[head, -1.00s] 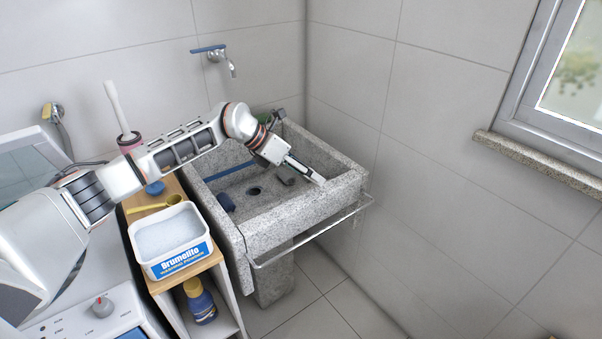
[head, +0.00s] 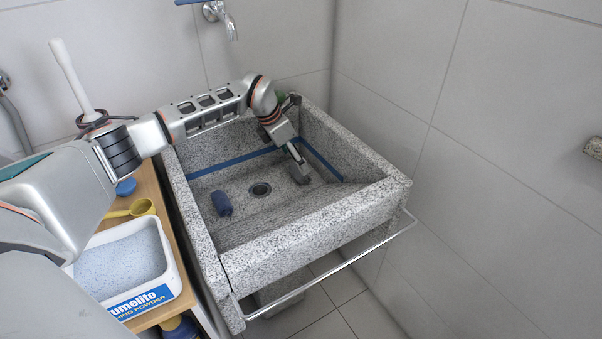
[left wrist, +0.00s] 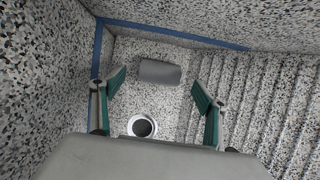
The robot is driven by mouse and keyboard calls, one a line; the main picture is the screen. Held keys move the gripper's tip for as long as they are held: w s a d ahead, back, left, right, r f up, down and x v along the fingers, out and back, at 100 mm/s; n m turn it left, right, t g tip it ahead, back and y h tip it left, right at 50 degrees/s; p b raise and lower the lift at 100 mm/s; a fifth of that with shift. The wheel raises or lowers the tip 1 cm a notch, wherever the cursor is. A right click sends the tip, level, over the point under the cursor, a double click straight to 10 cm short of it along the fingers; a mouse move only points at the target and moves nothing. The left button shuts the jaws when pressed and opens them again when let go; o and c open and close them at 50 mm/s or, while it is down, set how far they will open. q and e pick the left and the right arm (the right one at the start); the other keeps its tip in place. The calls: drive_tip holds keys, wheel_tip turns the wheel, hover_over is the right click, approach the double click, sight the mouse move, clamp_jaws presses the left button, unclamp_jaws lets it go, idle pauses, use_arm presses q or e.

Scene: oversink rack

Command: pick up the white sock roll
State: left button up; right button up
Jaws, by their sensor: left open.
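A short roll (left wrist: 160,72) lies on the sink floor in the left wrist view. It looks grey there, and no clearly white roll shows in either view. My left gripper (left wrist: 158,92) is open and empty, pointing down with its green-padded fingers on either side of the roll from above. I cannot tell the gap between fingertips and roll. In the head view the left gripper (head: 297,160) is low inside the stone sink (head: 290,243), right of the drain. It partly hides the roll there. My right gripper is not in view.
A dark blue roll (head: 221,203) lies left of the drain (head: 260,189). High walls and a ribbed slope (left wrist: 262,95) bound the sink floor. A metal rail (head: 330,275) runs along the front. A washing-powder tub (head: 125,265) stands on the shelf at left.

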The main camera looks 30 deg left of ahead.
sight(297, 168)
use_arm(q)
drive_tip(key=x, duration=0.1)
drive_tip(key=b+x, duration=0.1)
drive_tip(key=x, duration=0.3)
drive_tip(key=shift+s+f, duration=0.3)
drive_tip(key=shift+f, duration=0.05)
drive_tip(key=shift+w+f, duration=0.1)
drive_tip(key=shift+w, duration=0.05)
drive_tip(key=shift+r, duration=0.25)
drive_tip(key=c, duration=1)
